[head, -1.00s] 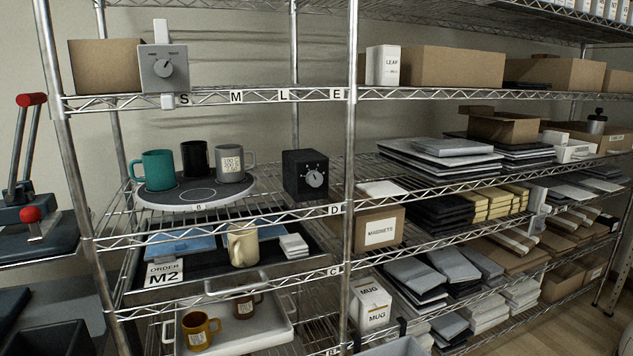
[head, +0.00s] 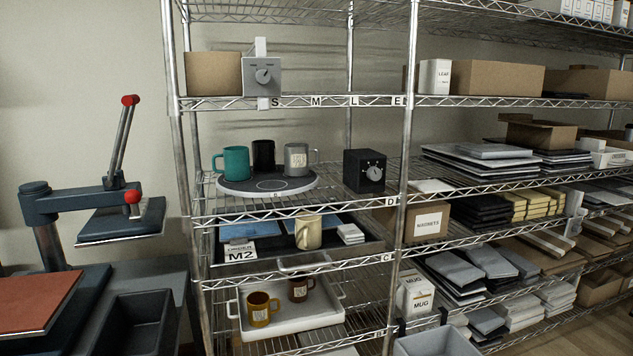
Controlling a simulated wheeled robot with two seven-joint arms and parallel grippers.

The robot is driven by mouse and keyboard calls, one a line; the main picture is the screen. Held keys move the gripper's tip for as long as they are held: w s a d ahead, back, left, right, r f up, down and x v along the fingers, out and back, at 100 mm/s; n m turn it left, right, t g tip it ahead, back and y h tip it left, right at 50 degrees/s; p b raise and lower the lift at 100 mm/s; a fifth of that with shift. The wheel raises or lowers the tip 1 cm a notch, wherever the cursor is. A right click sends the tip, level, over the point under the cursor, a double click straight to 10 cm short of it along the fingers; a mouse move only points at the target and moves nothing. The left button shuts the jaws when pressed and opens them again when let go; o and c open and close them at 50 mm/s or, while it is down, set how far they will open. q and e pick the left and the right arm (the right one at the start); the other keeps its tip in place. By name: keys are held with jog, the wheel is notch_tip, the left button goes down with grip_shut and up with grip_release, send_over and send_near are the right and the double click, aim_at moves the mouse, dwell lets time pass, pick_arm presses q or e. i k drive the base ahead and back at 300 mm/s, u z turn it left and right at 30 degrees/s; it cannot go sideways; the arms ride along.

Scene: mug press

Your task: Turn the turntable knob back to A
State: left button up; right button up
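The round turntable (head: 234,188) sits on the middle shelf, with a dark top, a pale rim and a small label facing front. A teal mug (head: 236,163), a black mug (head: 263,155) and a grey mug (head: 297,158) with a printed patch stand on it. Right of it on the same shelf is a black box (head: 352,178) with a round dial knob (head: 374,173); the dial's markings are too small to read. A grey box with a knob (head: 263,76) is fixed at the top shelf. Neither of my grippers shows.
A press with red-knobbed levers (head: 121,222) stands left of the rack, beside a dark bin (head: 140,322). Below the turntable are a dark tray with a cream mug (head: 308,232) and a white tray (head: 335,312) with two mugs. Rack posts (head: 408,150) bound the shelves.

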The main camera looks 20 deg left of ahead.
aim_at(374, 173)
jog(key=u, duration=0.75)
jog(key=i, duration=0.65)
